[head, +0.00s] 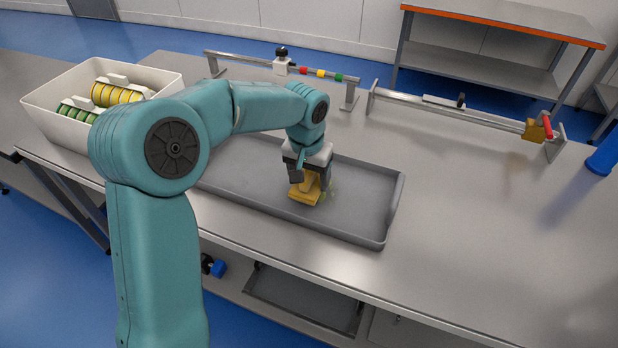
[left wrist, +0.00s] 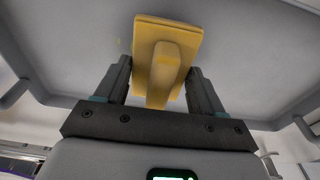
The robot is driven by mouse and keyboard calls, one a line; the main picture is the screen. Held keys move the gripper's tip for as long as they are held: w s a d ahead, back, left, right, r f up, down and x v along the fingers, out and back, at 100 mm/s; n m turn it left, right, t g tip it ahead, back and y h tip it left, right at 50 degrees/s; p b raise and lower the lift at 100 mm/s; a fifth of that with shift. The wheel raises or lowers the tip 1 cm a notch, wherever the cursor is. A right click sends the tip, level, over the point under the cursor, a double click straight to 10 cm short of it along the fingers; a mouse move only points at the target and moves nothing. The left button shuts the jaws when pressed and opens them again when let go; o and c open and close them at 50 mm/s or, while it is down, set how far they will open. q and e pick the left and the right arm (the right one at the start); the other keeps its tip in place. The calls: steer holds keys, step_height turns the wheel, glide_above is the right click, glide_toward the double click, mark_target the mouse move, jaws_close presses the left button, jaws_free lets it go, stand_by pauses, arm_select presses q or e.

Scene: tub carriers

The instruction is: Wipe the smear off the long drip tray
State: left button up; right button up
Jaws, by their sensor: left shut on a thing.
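The long grey drip tray (head: 365,205) lies on the metal bench. My left gripper (head: 308,178) is over the middle of the tray and shut on a yellow wiping block (head: 303,193). The block's lower face is at or very close to the tray floor; I cannot tell if it touches. A faint yellow-green smear (head: 329,194) shows on the tray floor just right of the block. In the left wrist view the yellow block (left wrist: 168,50) sits between both fingers by its grip, with the grey tray (left wrist: 70,35) behind it. My right gripper is out of view.
A white tub (head: 50,115) with yellow and green rolls stands at the left. A rail (head: 240,62) with coloured markers and a second rail (head: 440,107) stand behind the tray. A blue object (head: 604,157) is at the right edge. The bench (head: 480,230) right of the tray is clear.

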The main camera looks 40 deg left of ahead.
arm_select(q)
steer(key=shift+r+p, duration=2)
steer(key=shift+r, duration=0.9)
steer(key=shift+w, duration=0.1)
